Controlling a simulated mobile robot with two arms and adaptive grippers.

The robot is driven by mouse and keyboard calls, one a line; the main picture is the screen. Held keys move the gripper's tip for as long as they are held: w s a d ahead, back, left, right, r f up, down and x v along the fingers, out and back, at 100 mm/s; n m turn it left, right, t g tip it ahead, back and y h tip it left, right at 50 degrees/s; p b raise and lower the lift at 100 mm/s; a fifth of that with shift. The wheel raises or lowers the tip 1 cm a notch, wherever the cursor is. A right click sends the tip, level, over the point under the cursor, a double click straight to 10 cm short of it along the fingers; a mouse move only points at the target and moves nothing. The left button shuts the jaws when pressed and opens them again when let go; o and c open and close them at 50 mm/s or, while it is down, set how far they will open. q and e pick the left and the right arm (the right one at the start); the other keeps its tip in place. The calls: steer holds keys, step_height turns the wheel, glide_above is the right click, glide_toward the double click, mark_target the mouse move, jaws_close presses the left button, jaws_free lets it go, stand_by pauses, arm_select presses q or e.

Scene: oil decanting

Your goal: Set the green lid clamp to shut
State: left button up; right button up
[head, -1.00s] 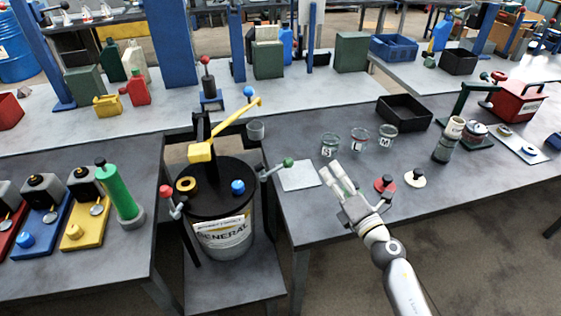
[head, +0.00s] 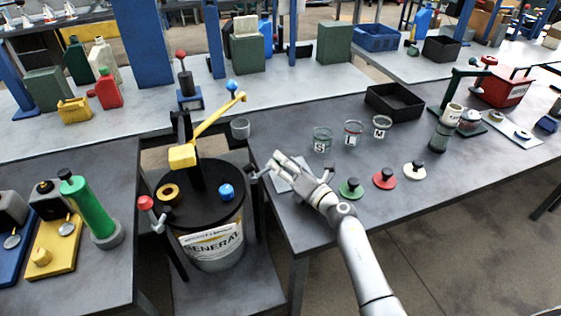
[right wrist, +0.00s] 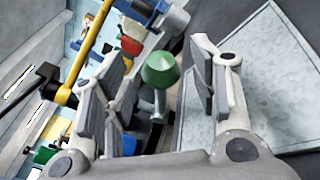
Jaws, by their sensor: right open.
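The lid clamp's green knob (right wrist: 161,69) stands on a grey lever (right wrist: 160,103) in the right wrist view. My right gripper (right wrist: 160,88) is open, with its fingers on both sides of the knob and gaps on each side. In the head view the right gripper (head: 278,167) is at the right side of the black-lidded drum (head: 212,238). There the gripper hides the green knob, and only the clamp's grey inner end (head: 255,171) shows near the drum rim. My left gripper is not in view.
A red-knobbed clamp (head: 147,206) is on the drum's left. A yellow lever (head: 215,117) rises above the drum. Green (head: 350,190), red (head: 384,181) and white (head: 414,172) discs lie on the right table.

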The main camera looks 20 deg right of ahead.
steer(key=shift+w+a, duration=0.15)
steer(key=shift+w, duration=0.4)
steer(key=shift+w+a, duration=0.1)
steer(key=shift+w, duration=0.15)
steer(key=shift+w+a, duration=0.1)
steer(key=shift+w, duration=0.1)
steer(key=shift+c, duration=0.6)
steer(key=c, duration=1)
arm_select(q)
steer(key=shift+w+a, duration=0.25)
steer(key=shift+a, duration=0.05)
arm_select(e)
jaws_close()
